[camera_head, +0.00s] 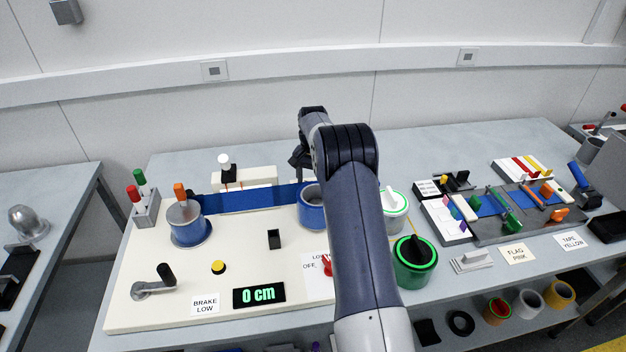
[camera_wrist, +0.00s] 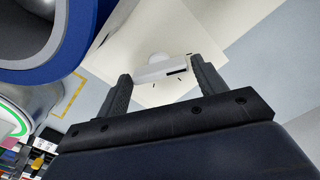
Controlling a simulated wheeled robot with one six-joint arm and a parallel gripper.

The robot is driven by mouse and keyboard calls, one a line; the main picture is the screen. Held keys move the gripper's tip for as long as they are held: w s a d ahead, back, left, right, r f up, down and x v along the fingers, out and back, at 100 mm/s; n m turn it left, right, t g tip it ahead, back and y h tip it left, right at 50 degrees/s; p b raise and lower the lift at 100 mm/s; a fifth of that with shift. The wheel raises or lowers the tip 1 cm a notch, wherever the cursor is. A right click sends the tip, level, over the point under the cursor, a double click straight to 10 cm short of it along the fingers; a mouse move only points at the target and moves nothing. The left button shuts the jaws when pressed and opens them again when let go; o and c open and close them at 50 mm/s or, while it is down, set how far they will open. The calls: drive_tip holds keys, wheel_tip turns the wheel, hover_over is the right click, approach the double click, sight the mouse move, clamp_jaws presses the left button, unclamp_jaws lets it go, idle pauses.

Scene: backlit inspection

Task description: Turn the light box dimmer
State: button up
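In the wrist view, a white bar-shaped knob (camera_wrist: 158,72) with a black mark stands on a cream plate (camera_wrist: 143,28) with small dark ticks; it looks like the dimmer. My gripper (camera_wrist: 162,76) is open, with one finger towards each end of the knob. I see no clear contact, and the remaining distance is hard to judge. In the head view, my gripper (camera_head: 299,160) is above the back of the bench, beyond the blue roll. My arm hides the knob and its plate there.
The blue tape roll (camera_head: 312,210) is close to my gripper and shows large in the wrist view (camera_wrist: 62,55). A white-knobbed jar (camera_head: 393,203) and a black-and-green jar (camera_head: 415,262) stand right of my arm. A crank (camera_head: 160,280) is at front left.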

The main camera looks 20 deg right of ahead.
drive_tip(key=c, duration=0.6)
drive_tip(key=shift+c, duration=0.2)
drive_tip(key=shift+m, duration=0.3)
drive_tip(key=m, duration=1)
drive_tip(key=shift+m, duration=0.3)
drive_tip(key=m, duration=0.6)
drive_tip(key=shift+s+b, duration=0.1)
drive_tip(key=shift+b, duration=0.2)
drive_tip(key=m, duration=0.6)
drive_tip(key=shift+m, duration=0.4)
